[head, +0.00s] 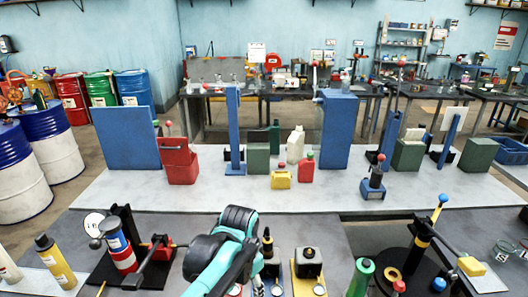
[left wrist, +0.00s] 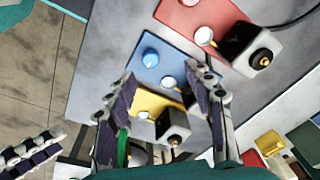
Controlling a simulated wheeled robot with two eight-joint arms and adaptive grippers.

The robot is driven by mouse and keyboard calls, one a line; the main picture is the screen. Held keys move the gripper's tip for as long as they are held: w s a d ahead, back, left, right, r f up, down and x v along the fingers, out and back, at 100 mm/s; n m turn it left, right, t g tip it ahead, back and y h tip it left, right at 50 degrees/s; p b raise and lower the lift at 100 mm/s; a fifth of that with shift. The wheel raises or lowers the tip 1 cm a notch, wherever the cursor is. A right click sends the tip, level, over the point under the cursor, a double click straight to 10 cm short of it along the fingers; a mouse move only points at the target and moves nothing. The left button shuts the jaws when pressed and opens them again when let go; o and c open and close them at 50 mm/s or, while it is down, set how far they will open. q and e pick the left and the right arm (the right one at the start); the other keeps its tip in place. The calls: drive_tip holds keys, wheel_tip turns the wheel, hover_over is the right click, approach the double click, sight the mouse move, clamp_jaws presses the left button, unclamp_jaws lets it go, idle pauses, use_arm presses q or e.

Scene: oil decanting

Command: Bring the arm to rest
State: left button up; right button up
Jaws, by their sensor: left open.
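In the left wrist view my left gripper (left wrist: 165,105) is open, its two dark-padded fingers spread apart. It is over a row of coloured plates and seems to hold nothing. A yellow plate (left wrist: 146,104) with a dark-and-grey block shows between the fingers.
A blue plate with a blue knob (left wrist: 151,57) and a red plate (left wrist: 185,14) lie beyond the fingers. In the head view, a yellow bottle (head: 55,262) and a lever press (head: 120,245) stand left of my arm. Another lever stand (head: 420,250) is right. The white bench (head: 240,198) has bare patches.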

use_arm(q)
drive_tip(key=s+a+f+n+t, duration=0.1)
drive_tip(key=s+a+n+t, duration=0.4)
drive_tip(key=s+a+n, duration=0.4)
drive_tip(key=s+a, duration=0.1)
drive_tip(key=a, duration=0.3)
drive_tip(key=shift+s+a+f+t, duration=0.25)
drive_tip(key=shift+s+a+t, duration=0.1)
drive_tip(key=shift+a+t, duration=0.05)
